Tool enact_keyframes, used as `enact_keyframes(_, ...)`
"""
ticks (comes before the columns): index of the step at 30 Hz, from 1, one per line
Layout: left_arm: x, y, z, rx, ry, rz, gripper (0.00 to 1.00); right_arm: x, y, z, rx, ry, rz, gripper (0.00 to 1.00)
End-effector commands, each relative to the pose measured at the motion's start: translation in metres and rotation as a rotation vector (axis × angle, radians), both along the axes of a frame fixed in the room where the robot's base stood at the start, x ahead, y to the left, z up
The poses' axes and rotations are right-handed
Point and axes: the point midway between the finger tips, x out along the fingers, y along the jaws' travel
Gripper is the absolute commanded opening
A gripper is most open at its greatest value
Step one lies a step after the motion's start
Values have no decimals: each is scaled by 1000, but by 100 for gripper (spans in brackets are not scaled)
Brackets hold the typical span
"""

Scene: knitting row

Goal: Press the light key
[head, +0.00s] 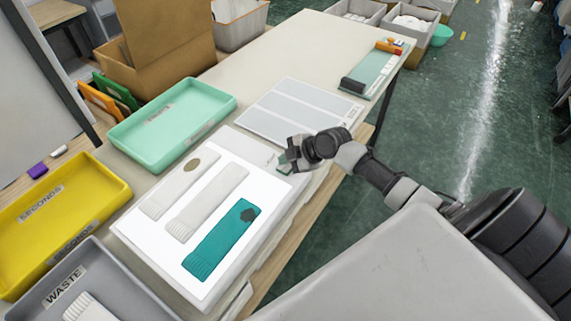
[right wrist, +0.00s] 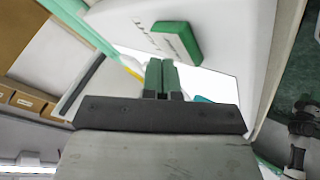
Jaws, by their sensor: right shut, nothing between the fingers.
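The light key is a raised green key (right wrist: 177,42) with small lettering beside it, on the white frame of the light box in the right wrist view. In the head view my right gripper (head: 287,160) is over the far right end of the light box (head: 128,232) and hides that spot, so I cannot pick out the key there. The box's panel looks bright white. The right gripper's green-tipped fingers (right wrist: 161,76) are shut and empty, pointing toward the key with a gap in the picture; contact is not visible. My left gripper is out of view.
On the panel lie two pale knitted pieces (head: 207,203), one dark-spotted, and a teal one (head: 222,241) with a dark patch. A mint tray (head: 172,120), a yellow SECONDS tray (head: 60,220) and a grey WASTE tray (head: 130,295) stand left. A grey sectioned board (head: 300,110) lies beyond.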

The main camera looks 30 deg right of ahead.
Motion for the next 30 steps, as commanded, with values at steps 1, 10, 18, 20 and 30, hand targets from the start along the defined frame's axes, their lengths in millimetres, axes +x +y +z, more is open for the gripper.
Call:
enact_keyframes(1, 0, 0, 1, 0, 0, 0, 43, 0, 0, 2, -1, 0, 1, 0)
enact_keyframes(10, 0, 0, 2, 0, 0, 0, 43, 0, 0, 4, 0, -1, -1, 0)
enact_keyframes(18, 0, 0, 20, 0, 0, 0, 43, 0, 0, 28, -1, -2, 1, 0)
enact_keyframes(20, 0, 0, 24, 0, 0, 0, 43, 0, 0, 34, -1, -2, 1, 0)
enact_keyframes(30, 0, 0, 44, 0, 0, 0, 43, 0, 0, 63, 0, -2, 1, 0)
